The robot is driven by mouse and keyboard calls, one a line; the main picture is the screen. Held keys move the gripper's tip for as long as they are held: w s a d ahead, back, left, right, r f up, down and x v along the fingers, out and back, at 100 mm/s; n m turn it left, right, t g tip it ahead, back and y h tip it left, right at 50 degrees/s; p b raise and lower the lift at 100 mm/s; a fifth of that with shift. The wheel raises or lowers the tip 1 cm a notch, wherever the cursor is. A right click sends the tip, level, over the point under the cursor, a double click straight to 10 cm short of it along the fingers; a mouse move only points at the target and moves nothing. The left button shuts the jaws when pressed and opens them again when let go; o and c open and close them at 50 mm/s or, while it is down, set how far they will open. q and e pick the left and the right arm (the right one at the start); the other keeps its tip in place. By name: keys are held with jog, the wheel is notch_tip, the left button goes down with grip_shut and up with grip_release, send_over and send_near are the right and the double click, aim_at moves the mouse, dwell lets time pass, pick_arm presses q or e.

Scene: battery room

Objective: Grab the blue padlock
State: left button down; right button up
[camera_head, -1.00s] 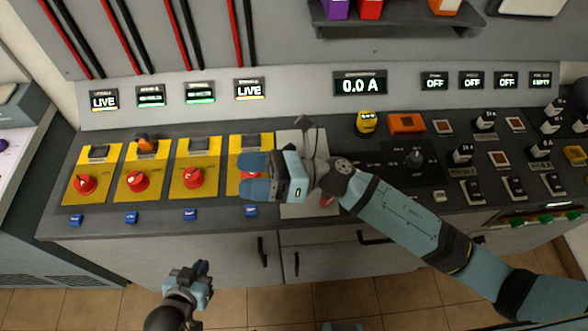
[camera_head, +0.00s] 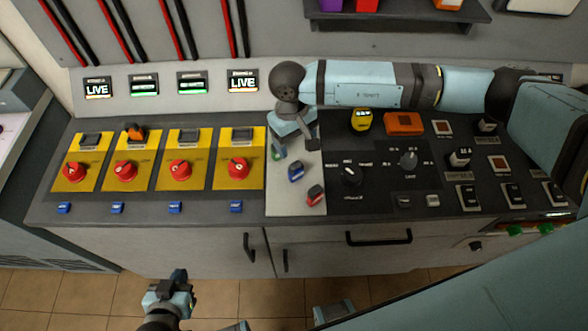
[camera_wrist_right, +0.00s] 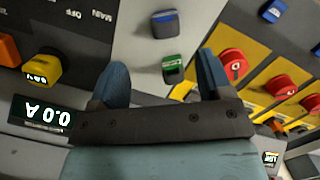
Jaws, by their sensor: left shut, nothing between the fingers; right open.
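The blue padlock (camera_head: 296,171) lies on a pale grey strip (camera_head: 283,203) of the console, between a green padlock (camera_head: 278,152) and a red padlock (camera_head: 315,194). In the right wrist view the blue padlock (camera_wrist_right: 165,23) is beyond the fingertips, and the green padlock (camera_wrist_right: 172,68) appears between the fingers. My right gripper (camera_wrist_right: 163,75) is open and holds nothing. In the head view it (camera_head: 290,132) is over the back of the strip, partly hidden by its own wrist. My left gripper (camera_head: 178,280) is shut and empty, low in front of the cabinet.
Yellow panels with red rotary knobs (camera_head: 238,168) stand left of the strip, with small blue labels (camera_head: 236,206) along the front edge. A black panel with knobs (camera_head: 350,175) lies to the right. A yellow device (camera_head: 360,119) and an orange box (camera_head: 404,123) stand behind it.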

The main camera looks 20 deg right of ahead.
aim_at(296, 164)
jog(key=f, duration=0.5)
jog(key=shift+s+d+p, duration=0.1)
jog(key=shift+s+p, duration=0.3)
jog(key=f, duration=0.1)
jog(key=f+p, duration=0.1)
jog(key=f, duration=0.1)
jog(key=s+f+p, duration=0.1)
jog(key=shift+a+f, duration=0.2)
jog(key=shift+f, duration=0.5)
jog(key=c, duration=1.1)
